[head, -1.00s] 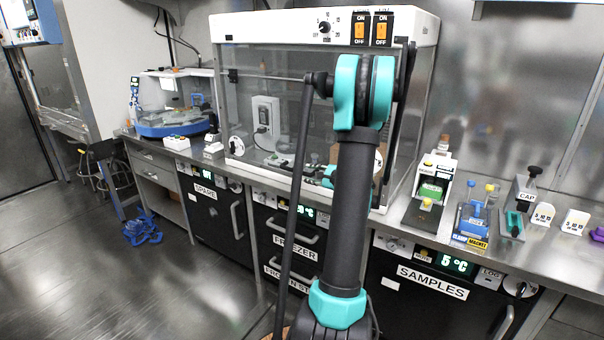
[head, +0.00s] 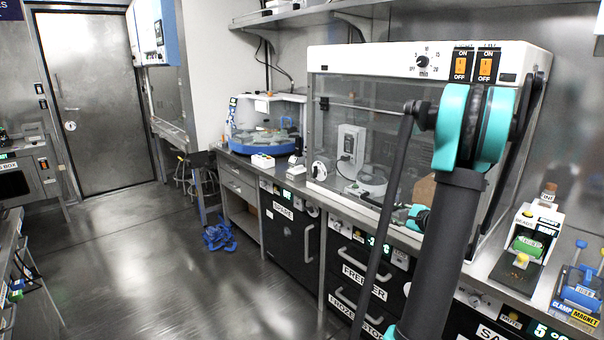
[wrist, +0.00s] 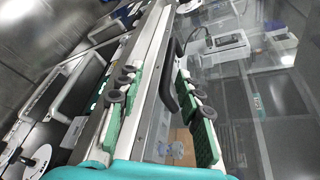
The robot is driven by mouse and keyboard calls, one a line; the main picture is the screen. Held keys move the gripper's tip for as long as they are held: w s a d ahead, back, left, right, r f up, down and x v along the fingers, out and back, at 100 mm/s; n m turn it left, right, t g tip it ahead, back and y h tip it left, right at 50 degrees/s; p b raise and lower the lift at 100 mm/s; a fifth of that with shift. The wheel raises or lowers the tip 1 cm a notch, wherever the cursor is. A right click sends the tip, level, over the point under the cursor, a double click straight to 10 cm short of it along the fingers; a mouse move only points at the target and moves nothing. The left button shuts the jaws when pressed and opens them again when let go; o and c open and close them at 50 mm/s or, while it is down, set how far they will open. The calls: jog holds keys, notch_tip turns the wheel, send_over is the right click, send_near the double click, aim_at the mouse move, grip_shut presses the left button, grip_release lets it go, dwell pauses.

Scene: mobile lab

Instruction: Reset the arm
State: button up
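My arm (head: 445,250) rises in the right half of the head view, its teal elbow in front of the glass-fronted hood (head: 430,65). My gripper (wrist: 158,78) shows in the wrist view, with its two green-padded fingers set apart. Nothing is held between them. Behind the fingers run the bench edge and the clear hood panel (wrist: 255,120). In the head view the gripper end is mostly hidden behind the arm; only a small teal part shows close to the hood's lower front. I cannot tell whether it touches the hood.
A blue centrifuge-like device (head: 265,125) stands on the bench left of the hood. A bead station (head: 527,245) and a blue clamp magnet (head: 578,290) stand right. A blue object (head: 219,236) lies on the floor. Open floor (head: 140,270) stretches left towards a metal door (head: 95,100).

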jog(key=s+a+f+n+g, duration=0.25)
jog(key=s+a+n, duration=0.3)
jog(key=a, duration=0.35)
jog(key=s+a+f+n+g, duration=0.2)
jog(key=s+a+n+g, duration=0.3)
jog(key=a, duration=0.4)
jog(key=s+a+f+n+h, duration=0.1)
jog(key=s+f+n, duration=0.1)
jog(key=s, duration=0.4)
jog(key=s+a+f+n+g+h, duration=0.1)
jog(key=s+n+h, duration=0.1)
jog(key=s+n, duration=0.3)
jog(key=s+a+f+n+g+h, duration=0.1)
jog(key=s+f+n+h, duration=0.1)
jog(key=s, duration=0.6)
jog(key=shift+s+a+f+n, duration=0.25)
jog(key=shift+s+f+n, duration=0.15)
jog(key=shift+n, duration=0.25)
